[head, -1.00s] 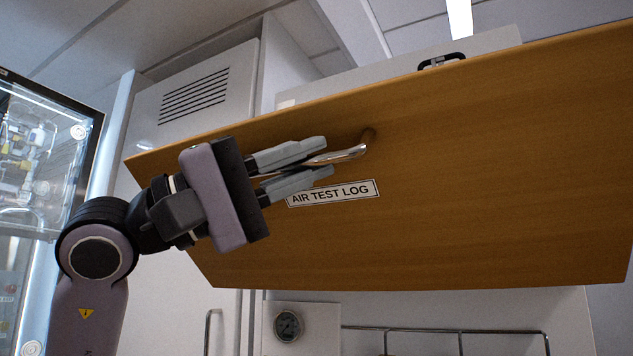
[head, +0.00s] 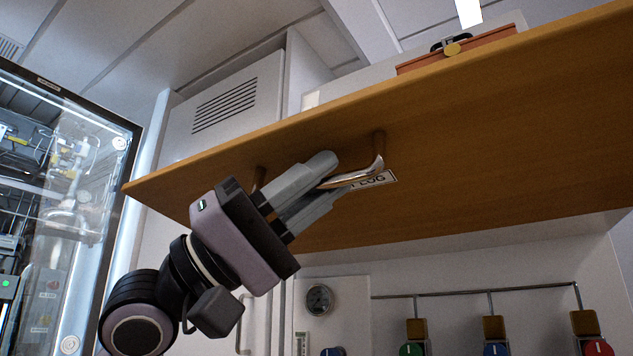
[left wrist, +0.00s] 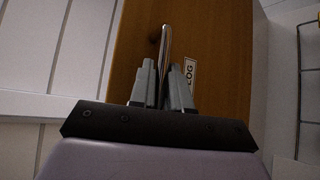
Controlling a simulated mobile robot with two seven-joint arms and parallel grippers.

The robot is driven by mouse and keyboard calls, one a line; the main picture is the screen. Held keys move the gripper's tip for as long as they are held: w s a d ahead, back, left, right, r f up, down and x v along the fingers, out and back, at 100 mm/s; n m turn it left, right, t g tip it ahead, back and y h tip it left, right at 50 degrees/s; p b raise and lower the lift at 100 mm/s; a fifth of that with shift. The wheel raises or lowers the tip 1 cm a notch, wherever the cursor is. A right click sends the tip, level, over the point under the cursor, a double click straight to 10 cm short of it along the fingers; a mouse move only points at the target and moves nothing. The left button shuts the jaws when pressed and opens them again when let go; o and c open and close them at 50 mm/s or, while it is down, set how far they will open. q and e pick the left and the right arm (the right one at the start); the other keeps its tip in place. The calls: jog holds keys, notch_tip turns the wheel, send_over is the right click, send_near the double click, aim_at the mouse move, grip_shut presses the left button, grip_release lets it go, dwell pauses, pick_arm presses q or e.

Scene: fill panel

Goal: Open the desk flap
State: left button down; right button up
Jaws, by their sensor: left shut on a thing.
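The desk flap (head: 470,150) is a wide wooden panel, tilted up so that I see its face from below in the head view. A metal bar handle (head: 372,172) is fixed to this face. A white label (head: 378,182) ending in "LOG" is partly hidden behind the handle and fingers. My left gripper (head: 325,180) is shut on the handle. The left wrist view shows the fingers (left wrist: 163,88) on either side of the handle (left wrist: 165,45), with the flap (left wrist: 215,50) behind. My right gripper is in neither current view.
Below the flap are a round gauge (head: 320,299), a metal rail (head: 450,294) and several coloured round knobs, one green (head: 412,349). A glass-fronted cabinet (head: 60,200) stands at the left. An orange case (head: 455,51) shows above the flap's far edge.

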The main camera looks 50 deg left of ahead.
jog(key=shift+a, duration=0.1)
dwell(0.3)
pick_arm(q)
jog(key=c, duration=1.2)
grip_release()
jog(key=shift+a, duration=0.1)
jog(key=shift+s+f, duration=0.1)
jog(key=shift+s+a+f, duration=0.1)
jog(key=shift+a+f, duration=0.1)
jog(key=b+v, duration=0.3)
jog(key=v, duration=0.3)
jog(key=shift+b, duration=0.3)
pick_arm(e)
jog(key=shift+s+d+f+n+t, duration=0.1)
jog(key=shift+d+f+n+t, duration=0.1)
jog(key=shift+d+n+t, duration=0.4)
pick_arm(q)
jog(key=shift+s+a+f, duration=0.1)
pick_arm(e)
jog(key=shift+d, duration=0.25)
